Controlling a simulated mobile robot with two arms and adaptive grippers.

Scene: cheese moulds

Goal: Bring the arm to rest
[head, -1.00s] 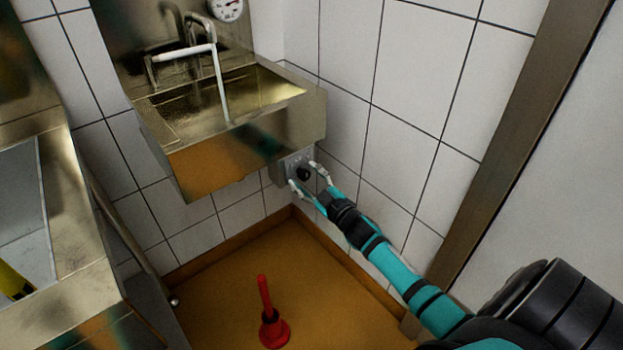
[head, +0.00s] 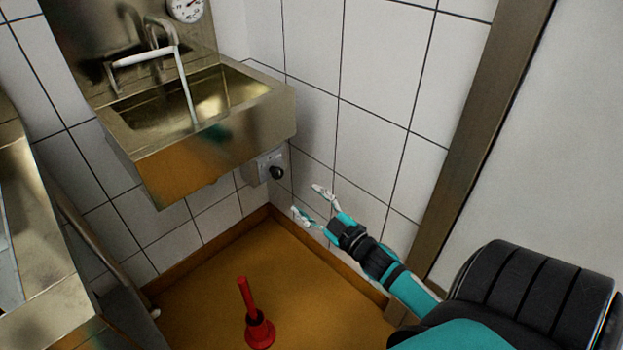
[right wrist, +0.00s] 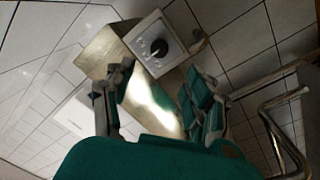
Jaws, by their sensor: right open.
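My right gripper (head: 310,204) is open and empty, in the air before the tiled wall in the head view. Its two pale fingertips are spread apart. A small grey box with a black knob (head: 276,172) sits at the sink's lower right corner, up and left of the gripper and apart from it. In the right wrist view the knob (right wrist: 159,48) shows on its pale square plate, beyond the spread fingers (right wrist: 160,92). My left gripper is not in view.
A metal sink (head: 222,144) with a white-handled tap hangs on the wall. A red plunger (head: 259,332) stands on the brown floor. A metal counter (head: 40,245) is at the left, and a brown post (head: 485,130) is at the right. The floor around the plunger is clear.

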